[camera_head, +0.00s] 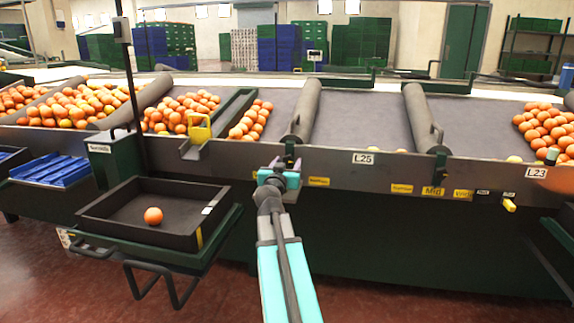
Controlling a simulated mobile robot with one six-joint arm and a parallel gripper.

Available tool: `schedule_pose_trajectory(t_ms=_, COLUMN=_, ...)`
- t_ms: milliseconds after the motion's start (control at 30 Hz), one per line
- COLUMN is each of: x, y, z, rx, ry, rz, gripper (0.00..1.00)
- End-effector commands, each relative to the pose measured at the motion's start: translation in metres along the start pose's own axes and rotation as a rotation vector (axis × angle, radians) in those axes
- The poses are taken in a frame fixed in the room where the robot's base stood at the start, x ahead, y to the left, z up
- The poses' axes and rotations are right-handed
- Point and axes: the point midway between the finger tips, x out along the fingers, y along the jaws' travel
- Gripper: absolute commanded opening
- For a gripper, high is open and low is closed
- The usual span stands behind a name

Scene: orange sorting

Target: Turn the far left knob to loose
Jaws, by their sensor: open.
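My gripper (291,162), at the end of my teal and white arm, is at the front rail of the conveyor, just left of a small yellow label (319,181). It is open, but its fingertips are small and dark and seen from behind. I cannot make out a knob there; my gripper covers that part of the rail. A yellow knob or lever (509,205) sticks out from the rail at the right, well away from my gripper. Yellow labels, one reading "Mid" (433,191), lie along the rail between them. No "loose" label is readable.
A black tray (105,205) holding one orange (153,216) stands on a scale left of my arm. Oranges fill the left lanes (75,105) and the far right lane (545,125). The middle lanes are mostly bare.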

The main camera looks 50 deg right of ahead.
Motion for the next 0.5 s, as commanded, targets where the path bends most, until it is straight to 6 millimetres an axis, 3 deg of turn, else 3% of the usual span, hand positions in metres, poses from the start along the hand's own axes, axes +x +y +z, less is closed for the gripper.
schedule_pose_trajectory(t_ms=300, x=0.0008, y=0.0002, z=0.0000, rx=0.000, ry=0.000, rz=0.000, gripper=0.49)
schedule_pose_trajectory(t_ms=500, x=0.0007, y=0.0003, z=-0.0001, rx=0.000, ry=0.000, rz=0.000, gripper=0.16)
